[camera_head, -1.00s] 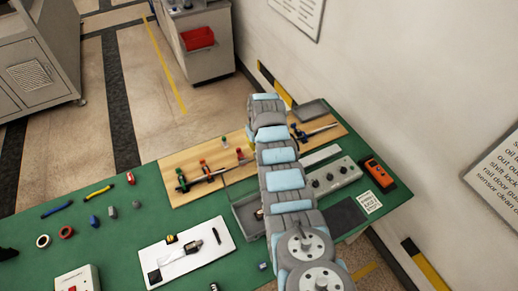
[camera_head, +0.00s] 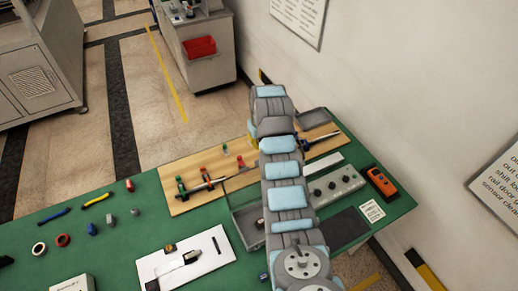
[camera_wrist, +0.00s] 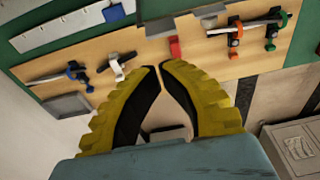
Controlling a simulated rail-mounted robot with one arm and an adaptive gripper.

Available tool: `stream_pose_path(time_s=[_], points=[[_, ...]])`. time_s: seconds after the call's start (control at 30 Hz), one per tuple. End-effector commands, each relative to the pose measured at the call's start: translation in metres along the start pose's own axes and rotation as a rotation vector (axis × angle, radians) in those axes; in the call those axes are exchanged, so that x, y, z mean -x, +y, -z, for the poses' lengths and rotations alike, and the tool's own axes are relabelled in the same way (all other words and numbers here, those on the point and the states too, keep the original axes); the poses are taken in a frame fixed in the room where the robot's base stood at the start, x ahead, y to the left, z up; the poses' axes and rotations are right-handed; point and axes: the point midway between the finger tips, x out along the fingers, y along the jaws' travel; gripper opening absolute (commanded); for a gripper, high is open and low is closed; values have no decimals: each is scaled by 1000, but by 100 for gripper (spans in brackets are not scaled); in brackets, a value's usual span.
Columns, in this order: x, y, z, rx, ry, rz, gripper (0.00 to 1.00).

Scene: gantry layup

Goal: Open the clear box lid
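A grey open-topped box (camera_head: 243,236) stands on the green bench in the head view, partly hidden behind my arm. Thin, faint edges rise from its back left side and look like a clear lid standing up, but I cannot tell its exact angle. My gripper (camera_wrist: 156,70) shows in the wrist view with two yellow ribbed fingers and black pads. Its fingertips nearly meet, with a narrow gap and nothing visible held between them. A red clamp part lies just beyond the tips. In the head view my arm hides most of the gripper. The box is not clearly recognisable in the wrist view.
A wooden board (camera_head: 190,197) carries clamps behind the box. A white mat (camera_head: 212,264) with a tool lies in front left. A grey knob panel (camera_head: 338,186) and an orange device (camera_head: 381,182) are on the right. Small tools and tape rolls lie left.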

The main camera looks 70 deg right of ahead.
Motion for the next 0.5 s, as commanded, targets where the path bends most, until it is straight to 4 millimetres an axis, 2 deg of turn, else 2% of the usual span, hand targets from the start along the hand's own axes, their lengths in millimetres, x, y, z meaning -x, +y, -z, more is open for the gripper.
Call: stream_pose_path(time_s=[0.23,0.5], points=[[24,0,-1,0,2,-1,0],[32,0,-2,0,2,-1,0]])
